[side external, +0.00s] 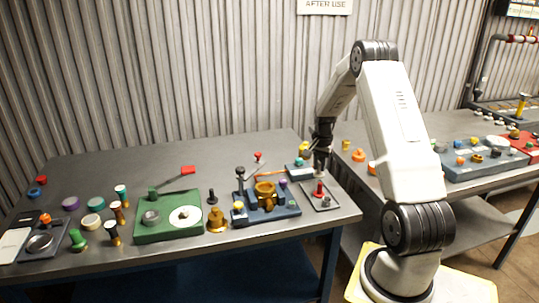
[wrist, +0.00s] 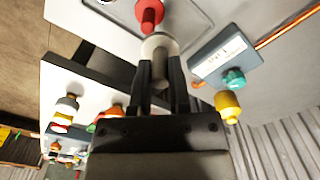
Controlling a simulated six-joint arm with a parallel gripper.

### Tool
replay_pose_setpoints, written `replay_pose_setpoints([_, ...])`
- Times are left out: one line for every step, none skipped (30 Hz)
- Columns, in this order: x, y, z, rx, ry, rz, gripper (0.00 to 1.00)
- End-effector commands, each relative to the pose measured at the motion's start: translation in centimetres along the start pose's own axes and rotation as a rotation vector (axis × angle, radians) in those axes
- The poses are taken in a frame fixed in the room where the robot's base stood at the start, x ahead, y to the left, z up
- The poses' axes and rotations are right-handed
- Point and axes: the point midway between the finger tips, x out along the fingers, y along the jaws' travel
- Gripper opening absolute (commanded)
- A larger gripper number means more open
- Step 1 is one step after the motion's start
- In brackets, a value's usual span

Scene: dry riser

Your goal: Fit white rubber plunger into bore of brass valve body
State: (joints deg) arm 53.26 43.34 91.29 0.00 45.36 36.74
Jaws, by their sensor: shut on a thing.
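My gripper (wrist: 160,80) is shut on the white rubber plunger (wrist: 158,43), a pale round piece with a grey stem between the fingers. In the side external view my gripper (side external: 321,160) is above the grey tray (side external: 332,206) at the right end of the left table. The plunger is too small there to make out clearly. The brass valve body (side external: 265,189) stands on a blue fixture (side external: 285,212) to the left of my gripper, apart from it. Its bore cannot be seen clearly.
A red piece (side external: 319,188) stands on the tray under my gripper; it also shows in the wrist view (wrist: 149,15). A green fixture (side external: 150,233) and several small parts lie farther left.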

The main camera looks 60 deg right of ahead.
Motion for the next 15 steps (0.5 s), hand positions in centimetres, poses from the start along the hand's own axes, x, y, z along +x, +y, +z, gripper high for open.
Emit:
replay_pose_setpoints([-0.9, 0.4, 0.3, 0.001, 0.002, -0.002, 0.0])
replay_pose_setpoints([-1.2, 0.6, 0.6, 0.001, 0.002, -0.001, 0.0])
replay_pose_setpoints([-1.7, 0.9, 0.9, 0.001, 0.002, -0.002, 0.0])
replay_pose_setpoints([-2.1, 1.2, 1.1, 0.001, 0.001, -0.001, 0.0])
replay_pose_setpoints([-2.4, 1.5, 1.4, 0.001, 0.002, -0.001, 0.0])
replay_pose_setpoints([-2.5, 2.0, 1.9, 0.001, 0.001, 0.0, 0.0])
replay_pose_setpoints([-2.7, 2.3, 2.2, 0.001, 0.001, -0.001, 0.0])
replay_pose_setpoints([-2.9, 2.6, 2.5, 0.001, 0.001, -0.001, 0.0])
replay_pose_setpoints([-3.2, 3.0, 2.9, 0.001, 0.001, -0.001, 0.0])
replay_pose_setpoints([-3.4, 3.4, 3.2, 0.001, 0.001, -0.001, 0.0])
replay_pose_setpoints([-3.6, 3.7, 3.5, 0.001, 0.001, -0.001, 0.0])
replay_pose_setpoints([-3.9, 4.1, 4.0, 0.001, 0.001, -0.001, 0.0])
replay_pose_setpoints([-4.0, 4.4, 4.3, 0.001, 0.001, -0.001, 0.0])
replay_pose_setpoints([-4.2, 4.7, 4.5, 0.0, 0.001, -0.001, 0.0])
replay_pose_setpoints([-4.4, 5.1, 4.9, 0.0, 0.001, -0.001, 0.0])
